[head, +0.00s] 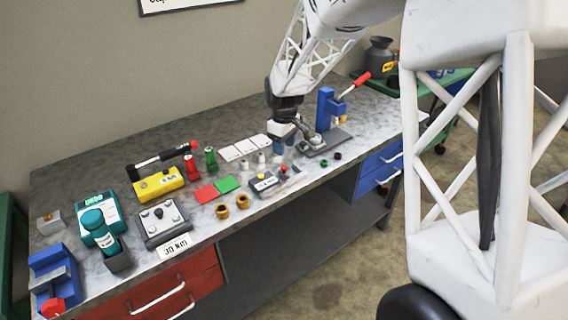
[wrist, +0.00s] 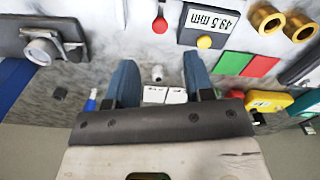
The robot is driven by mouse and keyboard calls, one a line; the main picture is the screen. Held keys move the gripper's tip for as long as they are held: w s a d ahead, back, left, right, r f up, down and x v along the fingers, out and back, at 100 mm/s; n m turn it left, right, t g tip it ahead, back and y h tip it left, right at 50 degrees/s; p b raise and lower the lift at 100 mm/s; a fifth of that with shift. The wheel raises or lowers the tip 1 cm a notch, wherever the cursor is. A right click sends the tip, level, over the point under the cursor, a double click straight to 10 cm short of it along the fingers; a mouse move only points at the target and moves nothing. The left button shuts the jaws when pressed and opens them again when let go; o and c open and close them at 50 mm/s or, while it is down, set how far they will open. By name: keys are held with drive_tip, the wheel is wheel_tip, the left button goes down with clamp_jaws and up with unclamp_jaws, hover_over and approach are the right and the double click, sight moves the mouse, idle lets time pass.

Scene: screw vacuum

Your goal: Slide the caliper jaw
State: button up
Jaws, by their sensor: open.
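The caliper's dark readout block (head: 264,182) lies on the workbench, in front of my gripper. In the wrist view the readout (wrist: 207,20) shows 49.5 mm upside down, with a yellow button on it and a red knob (wrist: 160,25) beside it. The caliper's jaws and beam are too small or cut off to make out clearly. My gripper (head: 284,143) hangs above the bench, behind the caliper. Its blue fingers are spread with nothing held between them in the wrist view (wrist: 160,72), and the caliper is apart from them.
A blue press (head: 327,107) stands close to the right of my gripper. Red and green pads (head: 216,188), brass rings (head: 241,200) and a yellow box (head: 159,184) lie to the left. White cards (head: 244,148) and small white cylinders (head: 261,158) are close by.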

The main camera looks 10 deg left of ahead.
sight(284, 166)
drive_tip(key=shift+f, duration=0.1)
idle(0.3)
drive_tip(key=shift+f, duration=3.85)
drive_tip(key=shift+c, duration=0.5)
clamp_jaws()
